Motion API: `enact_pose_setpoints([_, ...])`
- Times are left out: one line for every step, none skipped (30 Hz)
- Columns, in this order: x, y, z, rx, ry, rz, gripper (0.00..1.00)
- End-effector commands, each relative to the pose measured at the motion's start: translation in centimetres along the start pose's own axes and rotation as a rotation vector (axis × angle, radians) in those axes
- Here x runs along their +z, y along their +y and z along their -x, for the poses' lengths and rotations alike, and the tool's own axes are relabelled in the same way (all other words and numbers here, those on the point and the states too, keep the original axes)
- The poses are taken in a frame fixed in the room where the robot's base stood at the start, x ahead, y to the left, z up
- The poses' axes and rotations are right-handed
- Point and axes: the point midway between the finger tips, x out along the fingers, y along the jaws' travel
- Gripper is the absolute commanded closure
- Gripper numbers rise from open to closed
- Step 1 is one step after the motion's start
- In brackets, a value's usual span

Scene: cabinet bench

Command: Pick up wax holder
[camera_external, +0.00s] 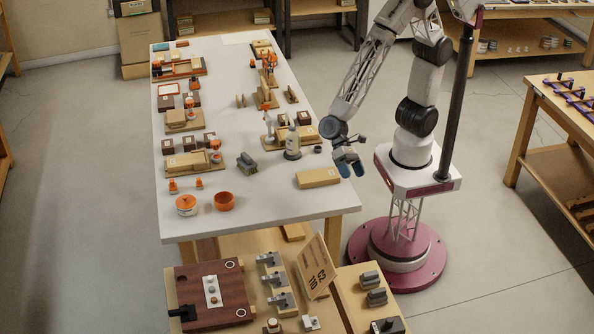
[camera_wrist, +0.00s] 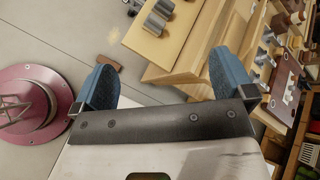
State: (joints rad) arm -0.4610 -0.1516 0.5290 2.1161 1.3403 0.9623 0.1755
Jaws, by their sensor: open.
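I cannot tell for sure which thing is the wax holder. Possible matches on the white table (camera_external: 270,204) in the external view are a round orange tub with a white label (camera_external: 187,206) and an open orange cup (camera_external: 224,201), side by side at the near left. My gripper (camera_external: 351,170) hangs beside the table's right edge, well to the right of both. In the wrist view its blue fingers (camera_wrist: 166,78) are wide apart with nothing between them. Neither orange container can be made out in the wrist view.
A tan box (camera_external: 318,178) lies near the table's right edge, close to my gripper. A grey bottle (camera_external: 292,145) and a dark brush-like thing (camera_external: 247,162) stand farther left. A lower wooden bench with an upright card (camera_external: 316,268) is in front. The near middle tabletop is clear.

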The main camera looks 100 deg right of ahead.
Motion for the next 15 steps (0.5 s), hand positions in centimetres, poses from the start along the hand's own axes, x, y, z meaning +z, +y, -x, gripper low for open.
enact_pose_setpoints([-0.4,-0.3,-2.0,-0.012,-0.021,-0.042,0.0])
enact_pose_setpoints([-0.7,-0.5,-3.2,-0.022,-0.032,-0.07,0.0])
enact_pose_setpoints([-1.0,-0.8,-4.6,-0.036,-0.046,-0.106,0.0])
enact_pose_setpoints([-1.2,-0.9,-5.7,-0.047,-0.057,-0.134,0.0])
enact_pose_setpoints([-1.5,-1.0,-6.9,-0.057,-0.066,-0.162,0.0])
enact_pose_setpoints([-1.8,-1.2,-8.3,-0.071,-0.078,-0.198,0.0])
enact_pose_setpoints([-2.1,-1.2,-9.5,-0.08,-0.086,-0.227,0.0])
enact_pose_setpoints([-2.4,-1.3,-10.6,-0.091,-0.094,-0.255,0.0])
enact_pose_setpoints([-2.7,-1.4,-12.1,-0.103,-0.104,-0.291,0.0])
enact_pose_setpoints([-3.0,-1.3,-13.2,-0.113,-0.11,-0.321,0.0])
enact_pose_setpoints([-3.3,-1.3,-14.3,-0.123,-0.117,-0.349,0.0])
enact_pose_setpoints([-3.7,-1.2,-15.8,-0.135,-0.124,-0.387,0.0])
enact_pose_setpoints([-4.0,-1.1,-16.9,-0.145,-0.128,-0.416,0.0])
enact_pose_setpoints([-4.3,-0.9,-18.1,-0.154,-0.133,-0.443,0.0])
enact_pose_setpoints([-4.8,-0.7,-19.5,-0.166,-0.137,-0.48,0.0])
